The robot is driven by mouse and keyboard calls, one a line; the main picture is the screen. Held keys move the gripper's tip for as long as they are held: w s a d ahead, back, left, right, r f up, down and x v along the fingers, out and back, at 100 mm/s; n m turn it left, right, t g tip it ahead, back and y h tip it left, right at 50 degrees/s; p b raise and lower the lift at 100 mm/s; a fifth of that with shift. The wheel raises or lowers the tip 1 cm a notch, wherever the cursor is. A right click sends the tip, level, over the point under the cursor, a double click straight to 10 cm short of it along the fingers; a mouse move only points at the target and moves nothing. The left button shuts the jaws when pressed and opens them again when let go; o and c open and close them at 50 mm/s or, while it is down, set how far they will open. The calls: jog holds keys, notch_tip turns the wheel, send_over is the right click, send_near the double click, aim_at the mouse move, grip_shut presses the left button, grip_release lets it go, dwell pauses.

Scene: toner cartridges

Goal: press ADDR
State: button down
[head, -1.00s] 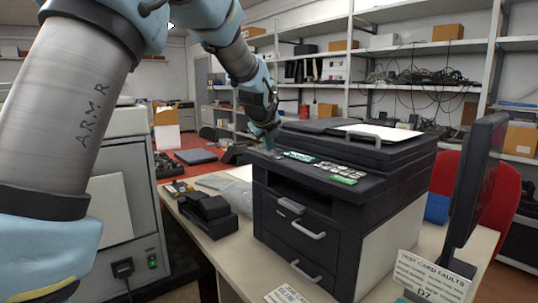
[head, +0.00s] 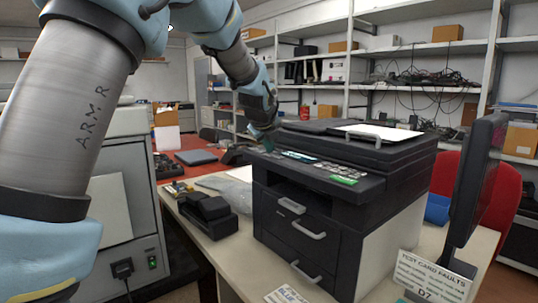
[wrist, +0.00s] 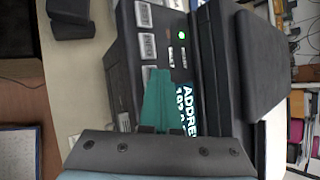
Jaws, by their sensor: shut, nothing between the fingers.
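The black printer (head: 285,205) stands on the table with a control panel along its top front edge. In the wrist view its panel carries a column of grey buttons, one reading INFO (wrist: 147,47). A lit display (wrist: 187,108) shows large text starting "ADDRE" with digits below, partly covered. It also shows in the head view (head: 298,155). My gripper (wrist: 157,75) is shut and empty, its teal fingers over the panel between the buttons and the display. In the head view my gripper (head: 268,147) is at the panel's left end. No ADDR label is readable; fingertip contact cannot be told.
A green light (wrist: 181,36) glows on the panel. A paper sheet (head: 380,132) lies on the printer's lid. A black device (head: 208,212) sits left of the printer, and a monitor (head: 475,190) and sign (head: 433,278) stand to its right.

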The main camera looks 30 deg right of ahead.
aim_at(269, 155)
jog(key=shift+r, duration=0.1)
jog(key=shift+r+p, duration=0.65)
jog(key=shift+r, duration=0.1)
notch_tip(269, 155, up, 5)
jog(key=p, duration=0.4)
jog(key=shift+a, duration=0.1)
dwell(0.6)
